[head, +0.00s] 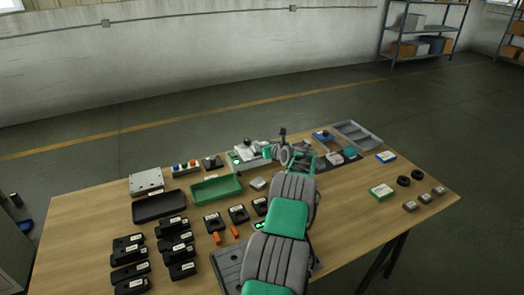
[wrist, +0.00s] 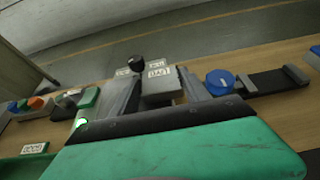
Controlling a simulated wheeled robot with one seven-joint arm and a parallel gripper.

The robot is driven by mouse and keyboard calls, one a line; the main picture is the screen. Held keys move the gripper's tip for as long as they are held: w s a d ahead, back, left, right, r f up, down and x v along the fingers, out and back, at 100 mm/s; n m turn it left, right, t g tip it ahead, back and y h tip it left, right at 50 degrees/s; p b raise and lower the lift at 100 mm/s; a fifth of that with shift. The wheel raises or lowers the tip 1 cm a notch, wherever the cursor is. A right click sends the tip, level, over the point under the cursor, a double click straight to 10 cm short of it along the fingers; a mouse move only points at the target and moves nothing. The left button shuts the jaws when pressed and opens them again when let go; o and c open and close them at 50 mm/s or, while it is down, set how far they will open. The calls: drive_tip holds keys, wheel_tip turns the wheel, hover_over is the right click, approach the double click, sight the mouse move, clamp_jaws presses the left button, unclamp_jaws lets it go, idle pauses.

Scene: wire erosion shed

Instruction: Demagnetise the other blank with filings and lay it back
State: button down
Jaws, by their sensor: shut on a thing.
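My gripper (head: 297,158) is over the back middle of the table. In the wrist view its two grey fingers (wrist: 157,98) are shut on a grey block, apparently a blank (wrist: 160,92), with a white label near its far end. Its underside and any filings are hidden. A grey unit with a black knob (head: 246,145), possibly the demagnetiser, stands left of my gripper; a black knob also shows beyond the fingers in the wrist view (wrist: 137,61). Another small grey block (head: 257,183) lies right of the green tray (head: 216,189).
A black tray (head: 158,206), a button box (head: 186,168) and several black labelled pieces (head: 130,250) fill the left. A grey tray (head: 358,136) stands back right. A green box (head: 382,191), black rings (head: 403,181) and small blocks (head: 425,198) lie right. Bare wood separates these groups.

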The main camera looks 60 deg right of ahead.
drive_tip(key=shift+d+r, duration=0.1)
drive_tip(key=shift+r, duration=0.15)
drive_tip(key=shift+r+p, duration=1.9)
drive_tip(key=shift+r, duration=1.75)
